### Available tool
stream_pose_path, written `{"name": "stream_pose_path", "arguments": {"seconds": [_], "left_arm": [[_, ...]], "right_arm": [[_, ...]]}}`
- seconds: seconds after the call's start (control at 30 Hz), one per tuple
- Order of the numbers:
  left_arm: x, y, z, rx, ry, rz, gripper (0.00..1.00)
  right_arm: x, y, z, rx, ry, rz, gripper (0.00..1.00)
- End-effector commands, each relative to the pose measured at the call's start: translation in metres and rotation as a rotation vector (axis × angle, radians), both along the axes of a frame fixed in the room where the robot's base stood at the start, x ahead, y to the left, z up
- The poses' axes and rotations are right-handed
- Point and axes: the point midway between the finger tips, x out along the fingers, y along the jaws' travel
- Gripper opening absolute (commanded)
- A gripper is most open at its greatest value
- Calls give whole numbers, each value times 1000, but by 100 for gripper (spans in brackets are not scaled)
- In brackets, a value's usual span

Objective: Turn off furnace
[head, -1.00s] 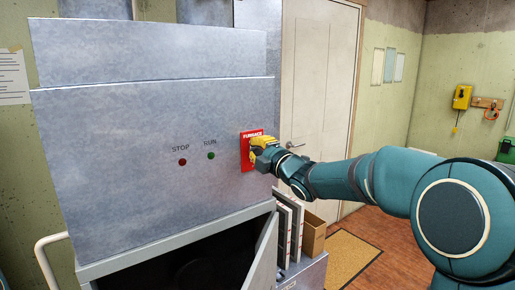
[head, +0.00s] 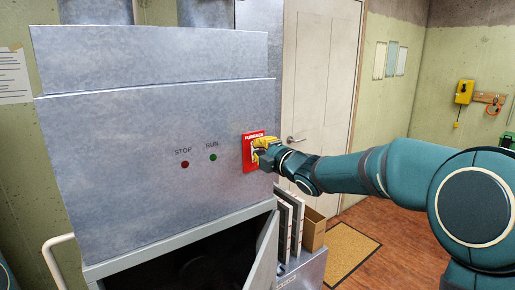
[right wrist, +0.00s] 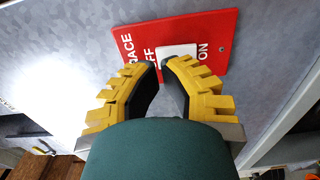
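The furnace (head: 110,150) is a large grey metal cabinet filling the left of the head view. Its front has a red STOP lamp (head: 185,164) and a green RUN lamp (head: 213,157). A red FURNACE switch plate (head: 249,139) sits near its right edge. In the right wrist view the plate (right wrist: 215,25) bears a white switch (right wrist: 180,51), with ON to its right and partly covered OFF lettering to its left. My right gripper (right wrist: 161,66) has its yellow fingertips drawn nearly together at the switch's lower edge, holding nothing; contact is unclear. My left gripper is out of view.
An open compartment (head: 190,265) with a swung-out metal door (head: 265,250) lies below the panel. Filters (head: 290,225) and a cardboard box (head: 312,232) stand to its right. Behind are a white door (head: 320,80), a floor mat (head: 350,253) and a yellow wall phone (head: 464,91).

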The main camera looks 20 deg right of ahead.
Motion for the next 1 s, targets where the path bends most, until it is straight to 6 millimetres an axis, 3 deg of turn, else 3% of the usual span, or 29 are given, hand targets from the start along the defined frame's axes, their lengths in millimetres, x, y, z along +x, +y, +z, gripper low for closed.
{"name": "stream_pose_path", "arguments": {"seconds": [0.3, 0.5, 1.0], "left_arm": [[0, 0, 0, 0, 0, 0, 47], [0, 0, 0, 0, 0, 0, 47], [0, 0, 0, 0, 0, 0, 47]], "right_arm": [[-61, -23, 3, 4, -4, -2, 0], [-86, -32, 4, 2, -5, -2, 0], [-96, -35, 3, 0, -3, -1, 0]]}}
